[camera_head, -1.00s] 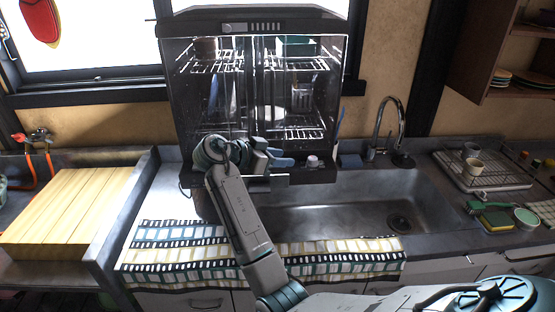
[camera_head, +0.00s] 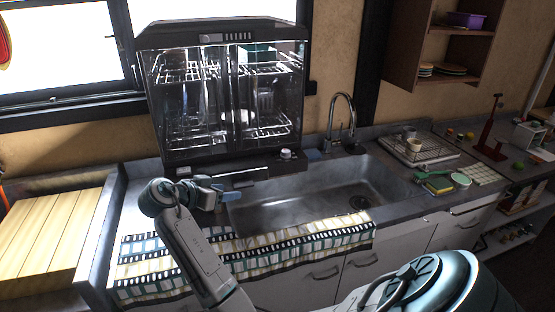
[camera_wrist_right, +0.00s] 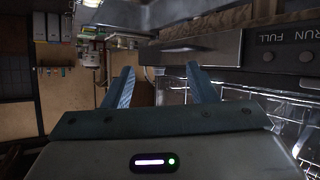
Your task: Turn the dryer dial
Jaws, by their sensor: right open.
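The dryer (camera_head: 285,42) is a dark cabinet with glass doors and wire racks behind the sink. Its top panel has a round control (camera_head: 206,38) and a row of small buttons. A small pale knob (camera_head: 286,154) sits at its lower front edge; I cannot tell which one is the dial. My right gripper (camera_head: 222,192) is open and empty, in front of and below the dryer's lower left front. In the right wrist view its two blue fingers (camera_wrist_right: 161,82) are apart with nothing between them. A panel marked "RUN FULL" (camera_wrist_right: 285,45) shows upside down at the right there. My left gripper is not in view.
The sink (camera_head: 310,195) with its curved tap (camera_head: 342,115) lies right of my gripper. A patterned towel (camera_head: 245,255) hangs over the counter's front edge. A drying tray with cups (camera_head: 432,150) stands on the right. A yellow slatted board (camera_head: 45,235) lies on the left.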

